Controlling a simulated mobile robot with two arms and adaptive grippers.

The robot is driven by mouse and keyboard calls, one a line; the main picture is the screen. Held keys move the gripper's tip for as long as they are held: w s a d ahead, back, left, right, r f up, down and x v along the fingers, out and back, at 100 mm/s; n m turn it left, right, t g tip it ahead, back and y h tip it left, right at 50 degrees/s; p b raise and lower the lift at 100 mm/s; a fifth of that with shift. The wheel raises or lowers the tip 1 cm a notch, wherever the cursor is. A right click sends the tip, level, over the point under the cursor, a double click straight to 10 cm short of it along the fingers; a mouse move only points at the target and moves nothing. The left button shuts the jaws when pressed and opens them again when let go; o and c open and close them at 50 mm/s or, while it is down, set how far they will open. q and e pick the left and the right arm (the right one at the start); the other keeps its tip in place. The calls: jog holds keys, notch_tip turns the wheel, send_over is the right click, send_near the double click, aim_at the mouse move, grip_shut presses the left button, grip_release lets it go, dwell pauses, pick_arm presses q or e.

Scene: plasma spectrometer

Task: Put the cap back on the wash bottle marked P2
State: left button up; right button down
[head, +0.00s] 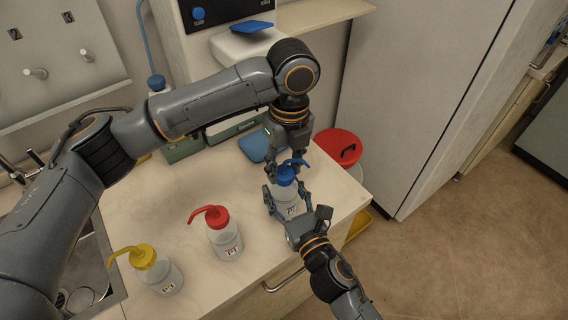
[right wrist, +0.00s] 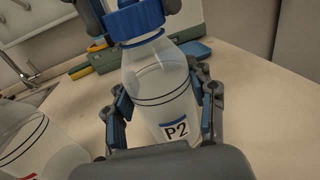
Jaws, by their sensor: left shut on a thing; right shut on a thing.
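The wash bottle marked P2 (right wrist: 160,92) is a clear bottle standing upright near the counter's right edge, and it also shows in the head view (head: 288,208). Its blue cap (head: 285,173) with a bent blue spout is at the bottle's mouth; in the right wrist view the cap (right wrist: 136,20) sits at the top of the neck. Whether it is fully seated I cannot tell. My left gripper (head: 286,164) comes from above and is shut on the blue cap. My right gripper (head: 286,194) is shut around the bottle's body, its fingers on both sides.
A red-capped bottle (head: 223,238) and a yellow-capped bottle (head: 160,272) stand to the left on the counter (head: 180,215). A sink (head: 88,285) is at the far left. A red-lidded bin (head: 338,146) stands beyond the counter's right edge. The spectrometer (head: 235,45) is behind.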

pick_arm(q)
jog(key=m, duration=0.4)
jog(key=shift+m, duration=0.4)
jog(key=m, duration=0.4)
jog(key=shift+m+t, duration=0.3)
jog(key=m, duration=0.4)
jog(key=shift+m, duration=0.3)
jog(key=m, duration=0.3)
jog(key=o, duration=0.8)
jog(key=shift+s, duration=0.1)
jog(key=r, duration=1.2)
jog(key=shift+s+d, duration=0.25)
